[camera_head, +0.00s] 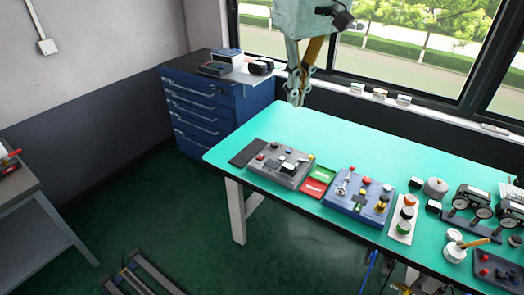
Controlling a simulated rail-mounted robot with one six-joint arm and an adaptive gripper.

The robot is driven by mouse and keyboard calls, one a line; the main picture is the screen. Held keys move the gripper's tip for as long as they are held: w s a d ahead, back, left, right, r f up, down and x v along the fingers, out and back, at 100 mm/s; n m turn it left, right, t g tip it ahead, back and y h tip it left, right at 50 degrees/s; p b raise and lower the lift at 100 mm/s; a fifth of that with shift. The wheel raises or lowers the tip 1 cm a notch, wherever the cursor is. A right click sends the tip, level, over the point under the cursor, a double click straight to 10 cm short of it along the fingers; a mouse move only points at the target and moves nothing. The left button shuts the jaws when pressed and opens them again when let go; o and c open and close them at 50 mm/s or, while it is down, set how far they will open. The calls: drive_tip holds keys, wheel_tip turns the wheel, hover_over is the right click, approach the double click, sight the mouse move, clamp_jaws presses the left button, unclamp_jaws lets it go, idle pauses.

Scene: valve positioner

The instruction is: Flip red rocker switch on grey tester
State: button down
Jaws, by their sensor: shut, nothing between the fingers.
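The grey tester (280,166) lies on the left part of the green-topped table, with several small knobs and buttons on its top. A small red control (261,157) shows at its left end and another red spot (275,145) at its back edge. I cannot tell which of these is the rocker switch, or its position. My gripper (297,101) is shut and empty. It hangs from the top of the view, pointing down, above and behind the grey tester and apart from it.
A blue tester (345,208) with a metal lever stands right of red and green cards (318,180). A dark pad (249,152) lies left of the grey tester. Gauges (475,200) crowd the table's right side. The table's back left (290,122) is clear. A blue drawer cabinet (200,110) stands behind.

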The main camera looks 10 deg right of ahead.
drive_tip(key=w+f+n, duration=0.1)
drive_tip(key=w+f, duration=0.3)
drive_tip(key=w, duration=0.8)
drive_tip(key=n+g+p, duration=0.2)
drive_tip(key=n+p, duration=0.1)
drive_tip(key=n, duration=0.1)
hover_over(262, 155)
wheel_tip(262, 155, down, 30)
drive_tip(key=shift+r, duration=0.2)
drive_tip(key=shift+f+b, duration=0.1)
drive_tip(key=shift+b, duration=0.2)
wheel_tip(262, 155, down, 13)
drive_tip(key=shift+f+b, duration=0.2)
drive_tip(key=shift+b, duration=0.15)
drive_tip(key=shift+f, duration=0.2)
idle(0.4)
